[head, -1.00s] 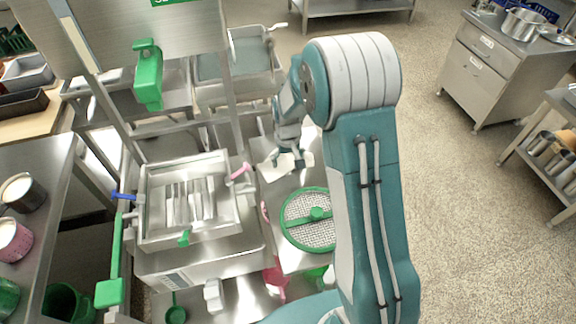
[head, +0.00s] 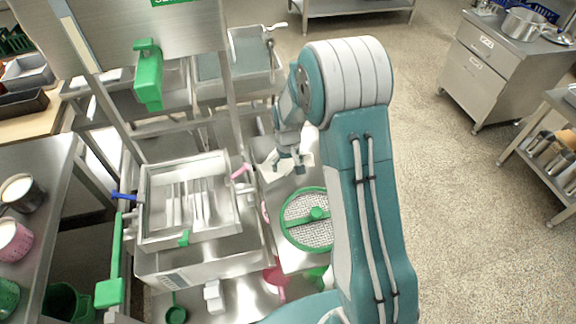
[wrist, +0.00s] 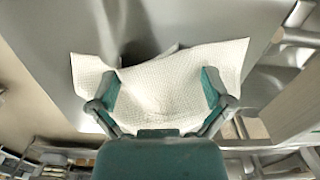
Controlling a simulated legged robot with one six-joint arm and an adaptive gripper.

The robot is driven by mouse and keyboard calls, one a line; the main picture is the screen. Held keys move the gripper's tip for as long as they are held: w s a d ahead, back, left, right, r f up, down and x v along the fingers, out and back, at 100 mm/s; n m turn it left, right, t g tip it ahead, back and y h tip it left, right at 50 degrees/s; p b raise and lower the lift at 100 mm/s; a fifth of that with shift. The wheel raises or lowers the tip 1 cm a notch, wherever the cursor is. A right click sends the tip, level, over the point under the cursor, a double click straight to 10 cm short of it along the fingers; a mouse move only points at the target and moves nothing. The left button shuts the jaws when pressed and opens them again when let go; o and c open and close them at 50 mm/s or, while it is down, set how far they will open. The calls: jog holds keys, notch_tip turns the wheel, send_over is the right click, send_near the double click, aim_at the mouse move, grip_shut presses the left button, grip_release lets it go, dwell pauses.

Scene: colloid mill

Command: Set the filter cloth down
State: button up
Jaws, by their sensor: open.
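The filter cloth is a white, textured, creased sheet. In the wrist view the filter cloth (wrist: 165,85) spans the space between my fingers, with a raised fold near its middle. In the head view the cloth (head: 305,159) shows at the steel bench top beside the green-rimmed sieve. My gripper (head: 288,167) is at the cloth, its fingers spread. In the wrist view my gripper (wrist: 158,100) has its two fingers wide apart, one near each side of the cloth. I cannot tell whether the cloth's whole underside rests on the steel.
The green-rimmed mesh sieve (head: 311,219) lies on the bench just nearer than the cloth. A steel tray with bars (head: 188,201) stands on the machine at left, with a pink handle (head: 241,172) close to the cloth. A steel sink (head: 236,65) is behind.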

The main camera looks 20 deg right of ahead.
jog(key=shift+f, duration=0.5)
jog(key=shift+s, duration=0.1)
jog(key=c, duration=0.6)
jog(key=shift+f, duration=0.1)
jog(key=shift+c, duration=0.4)
jog(key=c, duration=0.3)
notch_tip(320, 180, up, 12)
jog(key=shift+r, duration=0.15)
grip_shut()
